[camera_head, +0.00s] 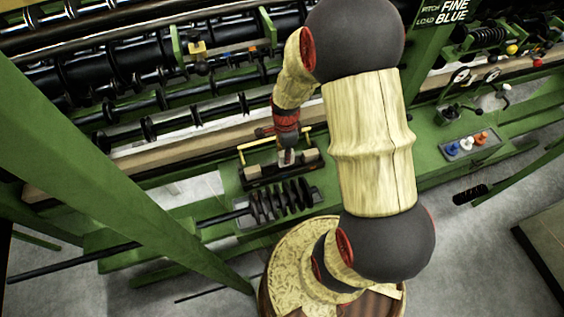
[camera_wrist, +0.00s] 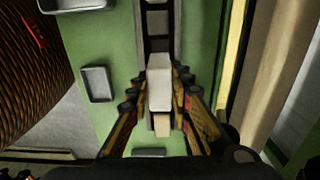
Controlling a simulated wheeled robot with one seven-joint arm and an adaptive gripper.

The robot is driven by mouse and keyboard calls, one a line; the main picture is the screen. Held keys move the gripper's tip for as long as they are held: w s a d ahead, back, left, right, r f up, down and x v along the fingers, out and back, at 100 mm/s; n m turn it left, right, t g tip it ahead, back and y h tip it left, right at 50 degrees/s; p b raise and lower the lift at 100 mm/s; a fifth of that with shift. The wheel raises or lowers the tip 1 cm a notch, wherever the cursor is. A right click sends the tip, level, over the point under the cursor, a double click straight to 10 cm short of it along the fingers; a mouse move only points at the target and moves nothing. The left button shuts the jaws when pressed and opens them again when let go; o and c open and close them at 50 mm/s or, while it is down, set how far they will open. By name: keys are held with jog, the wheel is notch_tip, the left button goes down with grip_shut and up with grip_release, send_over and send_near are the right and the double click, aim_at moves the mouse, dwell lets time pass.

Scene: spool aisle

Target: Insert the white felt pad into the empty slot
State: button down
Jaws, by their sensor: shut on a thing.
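The white felt pad (camera_wrist: 159,82) is a pale block between the fingers of my gripper (camera_wrist: 159,92) in the wrist view. My gripper is shut on it, with a finger on each side. A smaller tan piece (camera_wrist: 162,125) shows at the pad's near end. The pad lies in line with a dark slotted holder (camera_wrist: 157,44). In the head view my gripper (camera_head: 287,155) points down at the middle of this holder (camera_head: 262,182), between pale blocks at its left and right.
A yellow bar (camera_head: 244,147) runs just behind the holder. Dark coils (camera_head: 284,200) sit in front of it. Metal trays (camera_wrist: 96,84) lie on the green surface at left. A panel with coloured knobs (camera_head: 466,146) is at right.

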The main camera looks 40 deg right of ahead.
jog(key=shift+w+a+f, duration=0.1)
jog(key=shift+a+f, duration=0.25)
jog(key=shift+f, duration=0.05)
jog(key=f, duration=0.1)
jog(key=f+b, duration=0.1)
jog(key=f, duration=0.1)
jog(key=shift+a+f, duration=0.2)
jog(key=shift+f, duration=0.1)
jog(key=c, duration=1.7)
grip_release()
jog(key=shift+r, duration=0.1)
jog(key=shift+o, duration=0.4)
notch_tip(320, 180, up, 12)
jog(key=p, duration=0.2)
jog(key=shift+p, duration=0.3)
notch_tip(320, 180, up, 8)
jog(key=a+n+t, duration=0.1)
jog(key=a+n, duration=0.2)
jog(key=n, duration=0.1)
notch_tip(320, 180, up, 19)
jog(key=n+t, duration=0.5)
jog(key=n, duration=1.2)
send_over(282, 162)
jog(key=s+a, duration=1.1)
